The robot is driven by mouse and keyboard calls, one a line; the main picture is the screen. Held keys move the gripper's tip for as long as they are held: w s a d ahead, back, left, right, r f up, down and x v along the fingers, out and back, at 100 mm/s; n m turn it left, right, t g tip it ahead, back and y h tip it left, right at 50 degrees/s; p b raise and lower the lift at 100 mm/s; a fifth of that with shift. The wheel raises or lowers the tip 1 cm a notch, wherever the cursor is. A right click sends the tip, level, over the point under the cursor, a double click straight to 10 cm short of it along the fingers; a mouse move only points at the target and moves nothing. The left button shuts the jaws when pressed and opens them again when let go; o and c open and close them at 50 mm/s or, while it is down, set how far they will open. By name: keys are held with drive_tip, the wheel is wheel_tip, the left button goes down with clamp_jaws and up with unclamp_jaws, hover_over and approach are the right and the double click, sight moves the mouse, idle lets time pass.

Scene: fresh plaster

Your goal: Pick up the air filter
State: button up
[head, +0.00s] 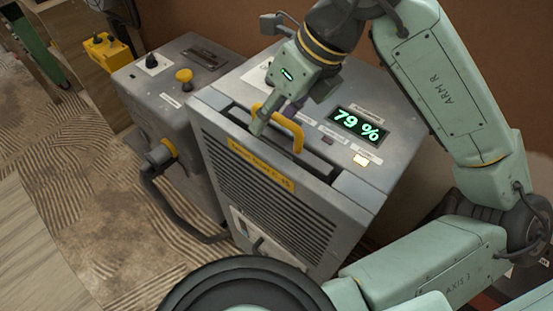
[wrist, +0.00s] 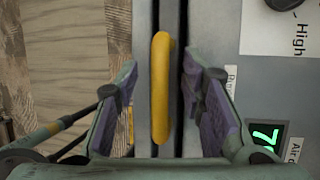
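The air filter shows only as a yellow handle (head: 292,132) standing up from a narrow slot in the top of a grey machine; any body below it is hidden in the slot. In the wrist view the yellow handle (wrist: 160,88) runs upright in the picture between my two fingers. My gripper (head: 272,112) is at the handle from above, fingers on either side. In the wrist view my gripper (wrist: 163,100) is open, with a visible gap between each pad and the handle.
The grey machine (head: 355,190) has a lit 79 % display (head: 359,124) and a louvred front. A second grey unit (head: 150,100) with a hose (head: 165,215) stands to its left. A yellow box (head: 105,50) is at the far left. Patterned floor lies open in front at left.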

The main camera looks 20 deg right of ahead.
drive_tip(key=shift+c, duration=0.3)
clamp_jaws()
idle(0.7)
